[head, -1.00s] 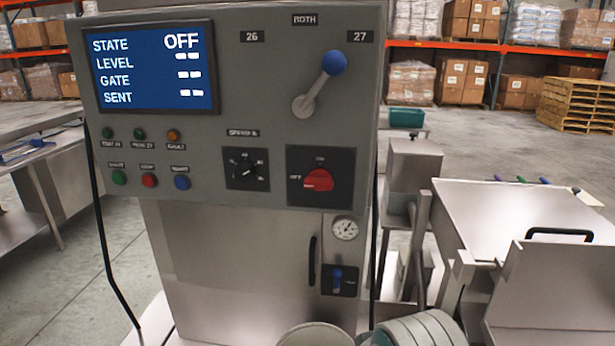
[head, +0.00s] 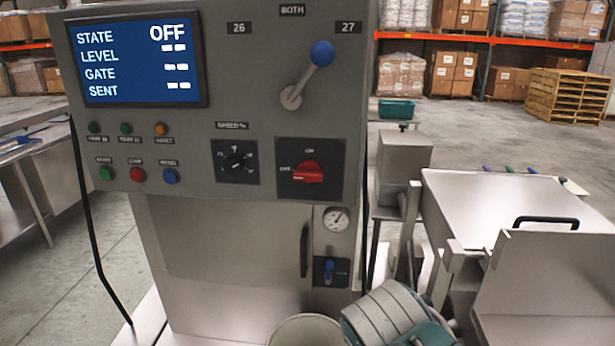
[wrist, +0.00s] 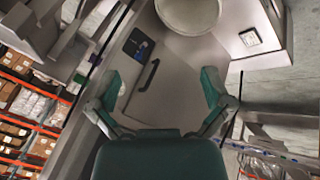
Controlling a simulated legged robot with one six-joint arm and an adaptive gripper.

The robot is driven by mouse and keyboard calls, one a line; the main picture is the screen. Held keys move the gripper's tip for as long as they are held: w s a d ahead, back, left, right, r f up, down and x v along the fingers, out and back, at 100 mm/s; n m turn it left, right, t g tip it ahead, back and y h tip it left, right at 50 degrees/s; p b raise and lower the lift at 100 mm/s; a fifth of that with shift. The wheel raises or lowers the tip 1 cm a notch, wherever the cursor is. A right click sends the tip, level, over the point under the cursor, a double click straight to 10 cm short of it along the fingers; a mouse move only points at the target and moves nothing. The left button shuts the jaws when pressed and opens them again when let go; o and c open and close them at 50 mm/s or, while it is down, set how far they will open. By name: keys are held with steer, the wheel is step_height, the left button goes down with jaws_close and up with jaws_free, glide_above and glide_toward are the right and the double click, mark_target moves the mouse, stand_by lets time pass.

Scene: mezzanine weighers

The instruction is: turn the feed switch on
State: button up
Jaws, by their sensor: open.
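The red rotary switch (head: 308,173) sits on a black plate at the lower right of the grey control panel (head: 225,120). It has small marks at its left and top that look like OFF and ON, and its knob points left, toward OFF. The screen (head: 137,60) reads STATE OFF. My gripper (wrist: 160,80) is open and empty in the wrist view, its two teal fingers wide apart in front of the cabinet's lower front. In the head view my teal and grey arm shows at the bottom, below the panel and apart from the switch. The red switch is not in the wrist view.
A speed dial (head: 235,162) is left of the switch, and a lever with a blue ball (head: 322,53) is above. A gauge (head: 336,219), a small blue valve (head: 328,270) and a black handle (head: 304,250) are below. Steel hoppers (head: 500,210) stand at the right.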

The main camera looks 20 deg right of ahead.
steer(key=w+d+r+n+t+h, duration=0.1)
steer(key=w+d+r+n+h, duration=0.25)
steer(key=n, duration=0.25)
steer(key=n+t, duration=1)
steer(key=n, duration=1.1)
glide_toward(307, 179)
steer(key=shift+h, duration=0.25)
steer(key=x, duration=1.1)
steer(key=shift+w+f, duration=0.1)
steer(key=shift+w, duration=0.05)
steer(key=shift+a, duration=0.1)
steer(key=c, duration=0.9)
